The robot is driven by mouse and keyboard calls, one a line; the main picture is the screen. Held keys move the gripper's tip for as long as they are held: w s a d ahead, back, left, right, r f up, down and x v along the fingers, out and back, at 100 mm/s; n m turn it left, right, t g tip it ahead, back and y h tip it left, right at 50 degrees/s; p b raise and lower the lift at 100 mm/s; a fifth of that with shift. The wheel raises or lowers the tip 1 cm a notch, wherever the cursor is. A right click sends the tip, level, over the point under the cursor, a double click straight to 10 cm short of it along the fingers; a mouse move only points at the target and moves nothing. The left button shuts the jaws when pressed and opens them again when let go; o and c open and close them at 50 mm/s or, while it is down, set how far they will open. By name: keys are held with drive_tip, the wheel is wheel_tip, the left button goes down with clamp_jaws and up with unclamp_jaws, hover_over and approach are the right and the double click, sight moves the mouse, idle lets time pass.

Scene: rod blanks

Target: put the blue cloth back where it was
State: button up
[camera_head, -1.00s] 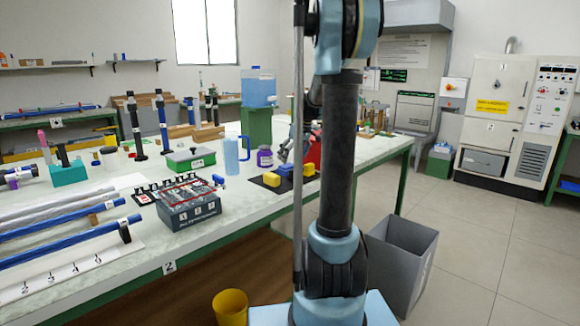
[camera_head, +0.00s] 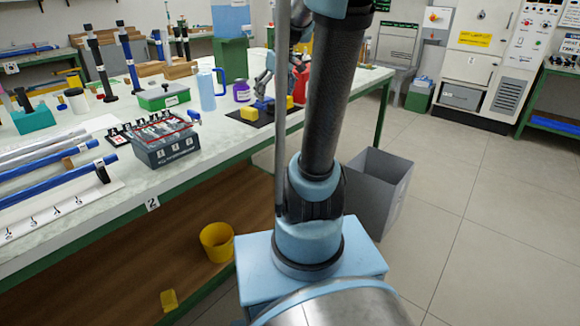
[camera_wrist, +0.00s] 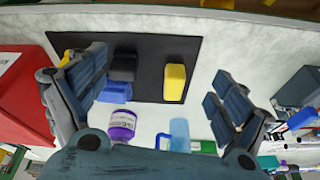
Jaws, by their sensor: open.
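A small blue item (camera_wrist: 117,93), perhaps the folded blue cloth, lies at the black mat's lower edge in the wrist view, against a black block-like thing (camera_wrist: 124,68). In the head view a blue patch (camera_head: 262,102) shows on the black mat (camera_head: 268,116) between two yellow blocks. I cannot tell for sure that it is cloth. My gripper (camera_wrist: 157,85) is open over the mat, its left fingers beside the blue item and its right fingers beyond the yellow block (camera_wrist: 174,83). Nothing is seen between the fingers being gripped. In the head view my gripper (camera_head: 264,84) is small and partly hidden.
A purple-labelled jar (camera_wrist: 121,125) and a light blue jug (camera_wrist: 180,135) stand close to my gripper. A red thing (camera_wrist: 28,105) is at its left. A toolbox (camera_head: 167,142) sits at the bench front. A grey bin (camera_head: 376,190) and yellow bucket (camera_head: 216,242) are below.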

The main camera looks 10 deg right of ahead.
drive_tip(key=s+f+m, duration=0.1)
drive_tip(key=s+f, duration=0.4)
drive_tip(key=s, duration=0.3)
drive_tip(key=s+f+m+h, duration=0.1)
drive_tip(key=s+f+m, duration=0.1)
drive_tip(key=s+f, duration=0.3)
drive_tip(key=s+f+m, duration=0.1)
drive_tip(key=s+f, duration=0.5)
drive_tip(key=s, duration=0.6)
drive_tip(key=shift+s+m+g+h, duration=0.35)
drive_tip(key=shift+m+g+h, duration=0.05)
drive_tip(key=shift+a, duration=0.1)
